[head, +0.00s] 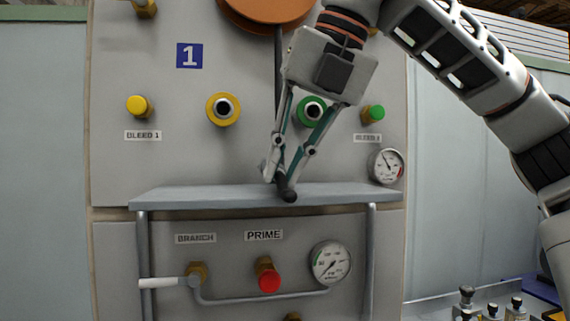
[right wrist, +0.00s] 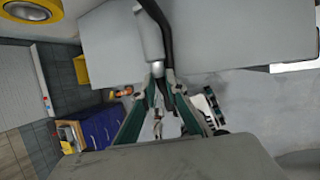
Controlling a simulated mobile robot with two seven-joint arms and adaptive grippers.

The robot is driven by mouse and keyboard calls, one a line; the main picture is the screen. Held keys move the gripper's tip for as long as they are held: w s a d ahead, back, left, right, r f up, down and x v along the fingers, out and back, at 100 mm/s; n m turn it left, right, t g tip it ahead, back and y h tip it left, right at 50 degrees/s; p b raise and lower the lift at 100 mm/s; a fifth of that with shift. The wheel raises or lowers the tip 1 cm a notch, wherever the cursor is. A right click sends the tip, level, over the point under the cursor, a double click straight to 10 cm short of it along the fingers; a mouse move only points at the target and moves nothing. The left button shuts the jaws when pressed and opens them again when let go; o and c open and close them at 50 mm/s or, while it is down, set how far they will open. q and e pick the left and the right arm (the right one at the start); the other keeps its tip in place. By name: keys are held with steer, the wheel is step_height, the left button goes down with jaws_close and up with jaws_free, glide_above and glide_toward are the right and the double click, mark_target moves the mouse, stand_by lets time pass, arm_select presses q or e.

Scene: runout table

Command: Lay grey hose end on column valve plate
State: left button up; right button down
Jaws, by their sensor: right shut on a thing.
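The hose (head: 278,70) comes down from an orange reel at the top and passes behind the gripper. The hose end overlaps the front edge of the grey valve plate (head: 190,196), a shelf across the column; I cannot tell whether it touches. My left gripper is out of view.
Yellow (head: 223,109) and green (head: 313,110) round fittings stick out above the plate, with a gauge (head: 386,166) at its right end. Below are a red PRIME knob (head: 269,281), another gauge (head: 330,262) and piping. The plate's left part is bare.

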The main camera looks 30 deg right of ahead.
steer(key=shift+f+b, duration=0.4)
steer(key=shift+f, duration=0.2)
steer(key=c, duration=2)
jaws_free()
steer(key=shift+o, duration=0.2)
steer(key=v, duration=1.2)
steer(key=shift+s+d, duration=0.1)
